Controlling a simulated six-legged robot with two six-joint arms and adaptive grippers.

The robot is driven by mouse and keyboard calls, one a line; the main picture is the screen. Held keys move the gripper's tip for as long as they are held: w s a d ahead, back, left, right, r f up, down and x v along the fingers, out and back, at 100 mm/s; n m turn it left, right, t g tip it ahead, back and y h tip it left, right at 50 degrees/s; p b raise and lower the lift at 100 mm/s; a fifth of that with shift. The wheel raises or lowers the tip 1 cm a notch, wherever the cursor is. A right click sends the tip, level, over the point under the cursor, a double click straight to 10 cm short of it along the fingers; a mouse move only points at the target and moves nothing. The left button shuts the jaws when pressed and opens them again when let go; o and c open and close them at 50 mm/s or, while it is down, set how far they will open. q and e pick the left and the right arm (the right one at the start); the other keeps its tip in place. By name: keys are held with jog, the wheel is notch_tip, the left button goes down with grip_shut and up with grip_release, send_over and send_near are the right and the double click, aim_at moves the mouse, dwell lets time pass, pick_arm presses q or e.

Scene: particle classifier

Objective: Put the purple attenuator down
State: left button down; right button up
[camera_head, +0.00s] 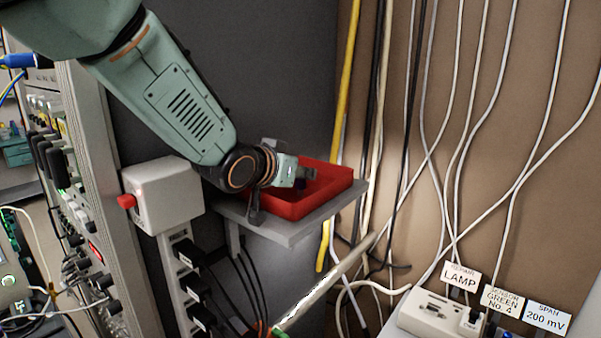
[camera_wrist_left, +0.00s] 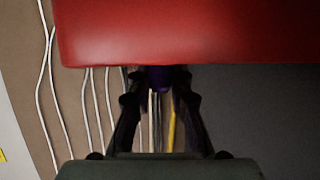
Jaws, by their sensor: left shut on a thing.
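My left gripper (camera_head: 306,173) reaches in from the left and is at the red tray (camera_head: 338,183), which sits on a small grey shelf (camera_head: 290,232). In the left wrist view, my left gripper (camera_wrist_left: 158,95) is shut on the purple attenuator (camera_wrist_left: 158,77), a small dark purple piece between the fingertips. The red tray (camera_wrist_left: 180,35) fills the top of that view, close to the attenuator. I cannot tell whether the attenuator touches the tray. In the head view the attenuator is mostly hidden by the gripper. My right gripper is not in view.
A white box with a red knob (camera_head: 165,192) stands left of the shelf, above a strip of black plugs (camera_head: 190,285). Yellow, black and white cables (camera_head: 450,110) hang behind and to the right. A white device with labels (camera_head: 440,312) is at the lower right.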

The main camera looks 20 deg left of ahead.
pick_arm(q)
jog(key=shift+w+a+f, duration=0.1)
jog(key=shift+a+f, duration=0.05)
jog(key=shift+f, duration=0.25)
jog(key=c, duration=1.3)
grip_release()
jog(key=shift+d+r, duration=0.1)
jog(key=shift+d, duration=0.15)
jog(key=shift+o, duration=0.4)
jog(key=shift+a, duration=0.1)
jog(key=shift+a, duration=0.1)
